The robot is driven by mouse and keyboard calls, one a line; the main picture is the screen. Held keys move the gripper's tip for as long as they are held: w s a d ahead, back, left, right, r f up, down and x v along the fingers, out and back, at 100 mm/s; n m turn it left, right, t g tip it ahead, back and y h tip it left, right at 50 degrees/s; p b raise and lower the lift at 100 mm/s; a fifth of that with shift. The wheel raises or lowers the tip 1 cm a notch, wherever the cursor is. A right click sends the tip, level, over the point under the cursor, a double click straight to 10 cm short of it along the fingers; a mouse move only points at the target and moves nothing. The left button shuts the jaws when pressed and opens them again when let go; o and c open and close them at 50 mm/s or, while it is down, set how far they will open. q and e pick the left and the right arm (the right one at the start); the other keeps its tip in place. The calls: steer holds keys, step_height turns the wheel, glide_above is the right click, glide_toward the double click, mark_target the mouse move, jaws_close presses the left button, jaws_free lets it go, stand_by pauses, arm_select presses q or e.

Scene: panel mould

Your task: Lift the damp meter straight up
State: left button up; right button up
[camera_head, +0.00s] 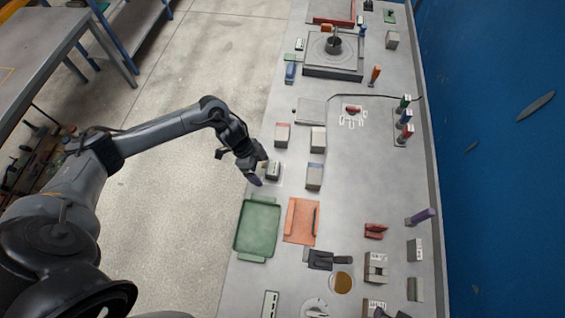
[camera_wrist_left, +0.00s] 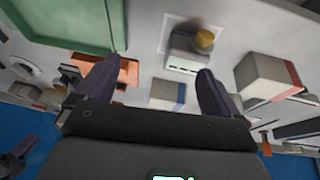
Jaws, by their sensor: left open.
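The damp meter (camera_head: 273,171) looks like a small grey-white box with a dark face, on the bench just right of my left gripper. In the left wrist view, the damp meter (camera_wrist_left: 187,56) shows a yellow-brown rounded top and stands on a pale marked patch. My left gripper (camera_head: 260,172) is open, with its dark purple-grey fingers apart. In the left wrist view, the left gripper (camera_wrist_left: 160,70) has the meter beyond its fingertips, nearer the right finger, with no clear contact. Dark parts at the bottom edge (camera_head: 388,313) may be my right gripper; its jaws cannot be made out.
Grey blocks with coloured tops (camera_head: 315,177) stand close right of the meter, others (camera_head: 282,135) behind it. A green tray (camera_head: 257,246) and an orange tray (camera_head: 300,205) lie in front. Bare bench (camera_head: 365,175) spreads to the right; a blue wall (camera_head: 500,160) stands beyond.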

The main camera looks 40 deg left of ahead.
mark_target(273, 168)
arm_select(q)
steer(key=shift+t, duration=0.5)
steer(key=w+f, duration=0.1)
steer(key=w, duration=0.1)
steer(key=w+f+b, duration=0.1)
steer(key=shift+w+d, duration=0.1)
steer(key=shift+w, duration=0.25)
steer(key=shift+x, duration=3.25)
steer(key=shift+w+a, duration=0.15)
steer(key=shift+a, duration=0.1)
steer(key=shift+c, duration=0.2)
steer(key=c, duration=1.3)
steer(key=shift+r, duration=0.1)
